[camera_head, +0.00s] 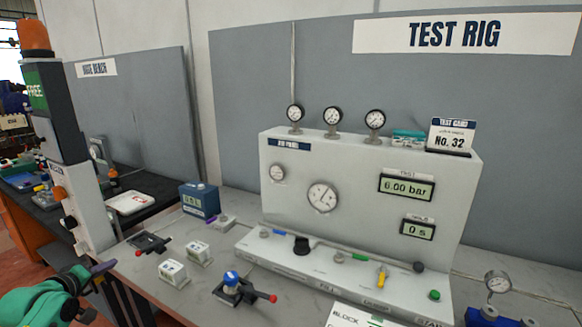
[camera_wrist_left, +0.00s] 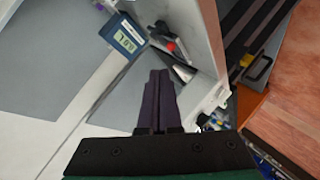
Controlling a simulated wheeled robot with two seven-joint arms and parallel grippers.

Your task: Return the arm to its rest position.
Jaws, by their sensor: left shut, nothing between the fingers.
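My left gripper (camera_head: 108,266) is at the lower left of the head view, at the end of my green arm, in front of the bench's left edge. In the left wrist view its two dark fingers (camera_wrist_left: 158,74) lie together, shut, with nothing between them. It is apart from the things on the bench. My right gripper is in neither view.
The test rig panel (camera_head: 345,225) stands on the grey bench (camera_head: 140,285). White blocks (camera_head: 173,273), a red-handled fixture (camera_head: 240,290), another fixture (camera_head: 150,243) and a blue box (camera_head: 200,199) stand left of it. A signal column (camera_head: 75,170) rises near my left gripper.

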